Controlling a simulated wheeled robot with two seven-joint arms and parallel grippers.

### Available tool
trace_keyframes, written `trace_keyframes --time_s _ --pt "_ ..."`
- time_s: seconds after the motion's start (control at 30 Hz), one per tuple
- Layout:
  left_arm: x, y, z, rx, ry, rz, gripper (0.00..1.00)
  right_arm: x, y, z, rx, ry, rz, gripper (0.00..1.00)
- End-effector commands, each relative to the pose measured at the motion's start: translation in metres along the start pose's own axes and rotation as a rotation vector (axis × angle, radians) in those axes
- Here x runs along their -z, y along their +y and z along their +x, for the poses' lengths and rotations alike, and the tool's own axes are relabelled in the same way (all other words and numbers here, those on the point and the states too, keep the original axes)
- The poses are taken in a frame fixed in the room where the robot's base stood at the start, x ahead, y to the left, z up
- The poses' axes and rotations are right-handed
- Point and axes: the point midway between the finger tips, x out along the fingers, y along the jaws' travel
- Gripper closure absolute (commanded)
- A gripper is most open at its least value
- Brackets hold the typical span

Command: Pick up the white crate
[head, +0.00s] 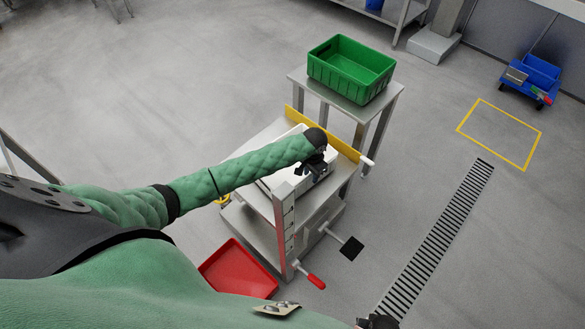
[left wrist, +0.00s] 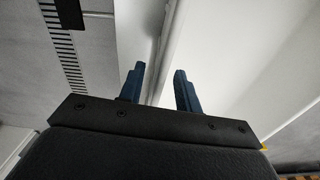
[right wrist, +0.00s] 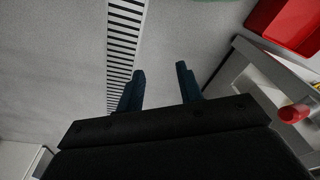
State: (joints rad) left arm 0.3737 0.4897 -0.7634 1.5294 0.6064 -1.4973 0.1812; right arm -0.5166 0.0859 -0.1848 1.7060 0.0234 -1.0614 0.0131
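The white crate (head: 283,176) sits on the metal lift cart, partly hidden behind my left forearm and gripper. My left gripper (head: 313,172) is over the crate's right part. In the left wrist view the left gripper's two fingers (left wrist: 160,82) are apart, with the crate's pale rim (left wrist: 167,45) running between their tips; I cannot tell whether they touch it. My right gripper (right wrist: 160,82) is open and empty above the floor, away from the crate. Only a dark bit of the right arm's end shows at the head view's bottom edge.
A green crate (head: 335,84) stands on a metal stand behind the cart (head: 259,227). A red tray (head: 238,270) lies on the floor by the cart. A red-handled lever (head: 315,281) sticks out in front. Floor to the right, with a drain grate (head: 440,230), is clear.

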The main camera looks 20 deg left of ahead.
Motion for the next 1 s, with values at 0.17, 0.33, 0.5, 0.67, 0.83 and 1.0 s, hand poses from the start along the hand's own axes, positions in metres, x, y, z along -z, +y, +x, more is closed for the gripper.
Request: trace_keyframes --time_s 0.17,0.33,0.5,0.67,0.83,1.0 --pt "0.0 0.0 0.0 0.0 0.0 0.0 0.9 0.0 0.0 0.0 0.0 -0.001 0.0 0.64" --pt "0.001 -0.001 -0.001 0.001 0.001 0.0 1.0 -0.001 -0.001 0.0 0.0 -0.001 0.0 0.64" --pt "0.0 -0.001 -0.001 0.001 0.001 -0.001 1.0 -0.001 -0.001 0.0 0.001 -0.002 0.0 0.64" --pt "0.001 -0.001 -0.005 0.001 0.001 -0.001 1.0 -0.002 -0.001 0.001 0.001 -0.008 0.0 0.64" --pt "0.001 -0.001 -0.02 0.001 0.002 -0.001 1.0 0.016 -0.005 -0.024 0.006 0.008 0.001 0.64" --pt "0.0 0.01 -0.045 -0.001 0.003 0.003 1.0 0.029 -0.01 -0.055 0.012 0.01 0.001 0.64"
